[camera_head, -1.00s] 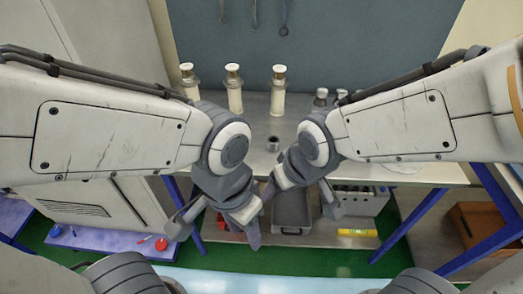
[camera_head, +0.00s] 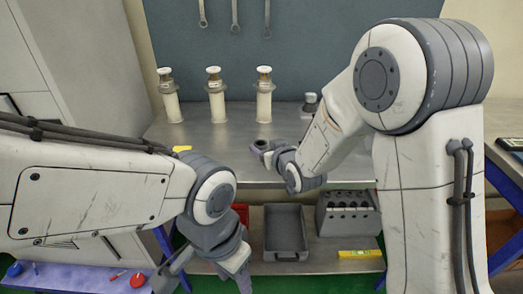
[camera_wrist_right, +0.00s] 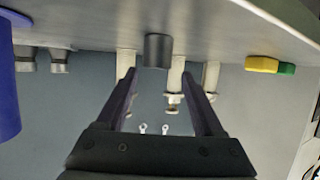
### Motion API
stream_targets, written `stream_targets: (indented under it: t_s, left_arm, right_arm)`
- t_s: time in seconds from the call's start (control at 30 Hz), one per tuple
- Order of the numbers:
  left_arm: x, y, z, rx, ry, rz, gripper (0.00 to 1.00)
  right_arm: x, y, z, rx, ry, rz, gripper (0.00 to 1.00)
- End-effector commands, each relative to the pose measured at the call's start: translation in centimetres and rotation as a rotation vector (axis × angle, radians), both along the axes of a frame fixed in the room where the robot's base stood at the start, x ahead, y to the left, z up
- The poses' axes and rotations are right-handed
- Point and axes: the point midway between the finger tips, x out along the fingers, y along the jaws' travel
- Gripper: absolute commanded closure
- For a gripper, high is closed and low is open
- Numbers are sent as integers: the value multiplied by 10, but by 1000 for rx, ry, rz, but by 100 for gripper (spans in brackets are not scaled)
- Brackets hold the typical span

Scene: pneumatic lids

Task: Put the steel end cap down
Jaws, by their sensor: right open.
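The steel end cap (camera_head: 263,144), a short dark grey cylinder, stands upright on the metal bench top (camera_head: 215,139). It also shows in the right wrist view (camera_wrist_right: 158,50), where the bench appears upside down. My right gripper (camera_head: 267,153) is open, its fingers apart, with the cap just beyond and between the fingertips in that view; I see no clamping contact. My left gripper (camera_head: 206,280) is low in front of the bench, fingers spread and empty, partly cut off by the lower edge.
Three white capped cylinders (camera_head: 215,95) stand along the back of the bench. Grey caps (camera_head: 310,103) stand to their right. A yellow and green item (camera_wrist_right: 270,65) lies on the bench. A grey tray (camera_head: 285,232) and a grey holder (camera_head: 348,213) are on the shelf below.

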Motion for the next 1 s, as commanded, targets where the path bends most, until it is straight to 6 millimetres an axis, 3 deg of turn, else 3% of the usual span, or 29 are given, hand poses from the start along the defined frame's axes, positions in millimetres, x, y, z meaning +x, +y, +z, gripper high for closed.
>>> stream_targets:
  t_s: [0.4,0.7,0.77,0.9,1.0]
  left_arm:
    - [0,0,7,0,0,0,50]
    - [0,0,6,0,0,0,50]
    - [0,0,6,0,0,0,50]
    - [0,0,6,0,0,0,50]
    - [0,0,7,0,0,0,50]
  right_arm:
    - [38,16,-26,0,2,1,31]
    - [43,18,-29,0,1,1,31]
    - [43,18,-29,-1,1,1,50]
    - [43,18,-29,-1,2,1,100]
    - [43,18,-27,0,-2,1,100]
